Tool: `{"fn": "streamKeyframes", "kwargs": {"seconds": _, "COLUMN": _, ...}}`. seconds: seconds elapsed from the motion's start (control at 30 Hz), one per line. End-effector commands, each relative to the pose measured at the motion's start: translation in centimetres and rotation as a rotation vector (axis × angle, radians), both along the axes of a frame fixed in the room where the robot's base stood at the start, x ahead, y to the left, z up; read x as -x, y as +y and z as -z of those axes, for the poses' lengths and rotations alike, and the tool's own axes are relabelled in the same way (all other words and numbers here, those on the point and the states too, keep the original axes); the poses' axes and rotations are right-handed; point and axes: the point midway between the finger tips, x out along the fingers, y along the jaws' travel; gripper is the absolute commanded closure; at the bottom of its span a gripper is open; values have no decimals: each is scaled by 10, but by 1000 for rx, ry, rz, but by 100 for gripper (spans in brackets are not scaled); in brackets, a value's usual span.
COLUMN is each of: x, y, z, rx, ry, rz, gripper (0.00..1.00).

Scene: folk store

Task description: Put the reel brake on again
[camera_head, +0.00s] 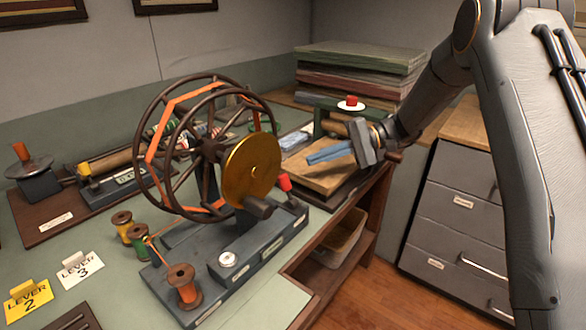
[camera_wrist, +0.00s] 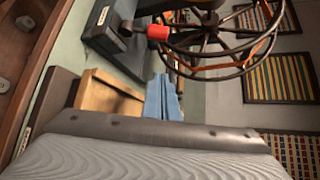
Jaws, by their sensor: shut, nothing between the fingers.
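The reel (camera_head: 207,150) is a large dark-spoked wheel with orange ribbon around it and a brass disc (camera_head: 252,167) at its front. It stands on a dark grey base (camera_head: 240,255). A red-knobbed lever (camera_head: 284,183) stands at the base's right end, beside the disc; I cannot tell whether it is the brake or how it is set. The red knob (camera_wrist: 158,32) and the reel (camera_wrist: 215,45) also show in the wrist view. My gripper (camera_head: 310,158) has blue fingers, shut and empty, to the right of the reel and apart from the lever.
A spool (camera_head: 182,285) with orange thread stands on the base's front left. Cards marked LEVER 2 (camera_head: 28,298) and LEVER 3 (camera_head: 80,268) lie at left. A wooden board (camera_head: 318,178) lies below my gripper. Stacked cloth (camera_head: 360,70) is behind. Grey drawers (camera_head: 460,205) stand right.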

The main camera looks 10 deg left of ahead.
Motion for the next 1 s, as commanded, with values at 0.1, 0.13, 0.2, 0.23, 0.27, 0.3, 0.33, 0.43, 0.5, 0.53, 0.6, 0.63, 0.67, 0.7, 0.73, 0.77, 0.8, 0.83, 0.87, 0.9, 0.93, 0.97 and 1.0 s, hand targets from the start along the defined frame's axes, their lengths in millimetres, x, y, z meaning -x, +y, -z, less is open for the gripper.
{"fn": "streamKeyframes", "kwargs": {"seconds": 0.1, "x": 1, "y": 8, "z": 1, "rx": -11, "ry": 0, "rz": -2, "gripper": 100}}
{"fn": "streamKeyframes", "kwargs": {"seconds": 0.13, "x": 2, "y": 12, "z": 1, "rx": -11, "ry": 0, "rz": -2, "gripper": 100}}
{"fn": "streamKeyframes", "kwargs": {"seconds": 0.2, "x": 5, "y": 21, "z": 4, "rx": -11, "ry": 1, "rz": -3, "gripper": 100}}
{"fn": "streamKeyframes", "kwargs": {"seconds": 0.23, "x": 7, "y": 25, "z": 5, "rx": -11, "ry": 1, "rz": -3, "gripper": 100}}
{"fn": "streamKeyframes", "kwargs": {"seconds": 0.27, "x": 8, "y": 30, "z": 7, "rx": -10, "ry": 1, "rz": -3, "gripper": 100}}
{"fn": "streamKeyframes", "kwargs": {"seconds": 0.3, "x": 10, "y": 38, "z": 9, "rx": -9, "ry": 0, "rz": -3, "gripper": 100}}
{"fn": "streamKeyframes", "kwargs": {"seconds": 0.33, "x": 12, "y": 43, "z": 11, "rx": -9, "ry": 0, "rz": -3, "gripper": 100}}
{"fn": "streamKeyframes", "kwargs": {"seconds": 0.43, "x": 17, "y": 61, "z": 17, "rx": -8, "ry": 1, "rz": -3, "gripper": 100}}
{"fn": "streamKeyframes", "kwargs": {"seconds": 0.5, "x": 21, "y": 74, "z": 21, "rx": -8, "ry": 1, "rz": -3, "gripper": 100}}
{"fn": "streamKeyframes", "kwargs": {"seconds": 0.53, "x": 22, "y": 80, "z": 23, "rx": -8, "ry": 0, "rz": -3, "gripper": 100}}
{"fn": "streamKeyframes", "kwargs": {"seconds": 0.6, "x": 26, "y": 91, "z": 27, "rx": -8, "ry": 1, "rz": -3, "gripper": 100}}
{"fn": "streamKeyframes", "kwargs": {"seconds": 0.63, "x": 28, "y": 96, "z": 29, "rx": -8, "ry": 1, "rz": -3, "gripper": 100}}
{"fn": "streamKeyframes", "kwargs": {"seconds": 0.67, "x": 32, "y": 89, "z": 23, "rx": -8, "ry": 1, "rz": 1, "gripper": 100}}
{"fn": "streamKeyframes", "kwargs": {"seconds": 0.7, "x": 37, "y": 85, "z": 21, "rx": -8, "ry": 0, "rz": 2, "gripper": 100}}
{"fn": "streamKeyframes", "kwargs": {"seconds": 0.73, "x": 40, "y": 83, "z": 19, "rx": -8, "ry": 0, "rz": 2, "gripper": 100}}
{"fn": "streamKeyframes", "kwargs": {"seconds": 0.77, "x": 43, "y": 81, "z": 18, "rx": -8, "ry": 0, "rz": 2, "gripper": 100}}
{"fn": "streamKeyframes", "kwargs": {"seconds": 0.8, "x": 46, "y": 79, "z": 16, "rx": -7, "ry": 0, "rz": 2, "gripper": 100}}
{"fn": "streamKeyframes", "kwargs": {"seconds": 0.83, "x": 49, "y": 78, "z": 16, "rx": -7, "ry": -1, "rz": 1, "gripper": 100}}
{"fn": "streamKeyframes", "kwargs": {"seconds": 0.87, "x": 51, "y": 77, "z": 15, "rx": -7, "ry": 0, "rz": 1, "gripper": 100}}
{"fn": "streamKeyframes", "kwargs": {"seconds": 0.9, "x": 53, "y": 75, "z": 15, "rx": -7, "ry": 0, "rz": 1, "gripper": 100}}
{"fn": "streamKeyframes", "kwargs": {"seconds": 0.93, "x": 54, "y": 75, "z": 14, "rx": -8, "ry": -1, "rz": 0, "gripper": 100}}
{"fn": "streamKeyframes", "kwargs": {"seconds": 0.97, "x": 55, "y": 74, "z": 14, "rx": -8, "ry": -1, "rz": 0, "gripper": 100}}
{"fn": "streamKeyframes", "kwargs": {"seconds": 1.0, "x": 56, "y": 73, "z": 14, "rx": -7, "ry": 0, "rz": 1, "gripper": 100}}
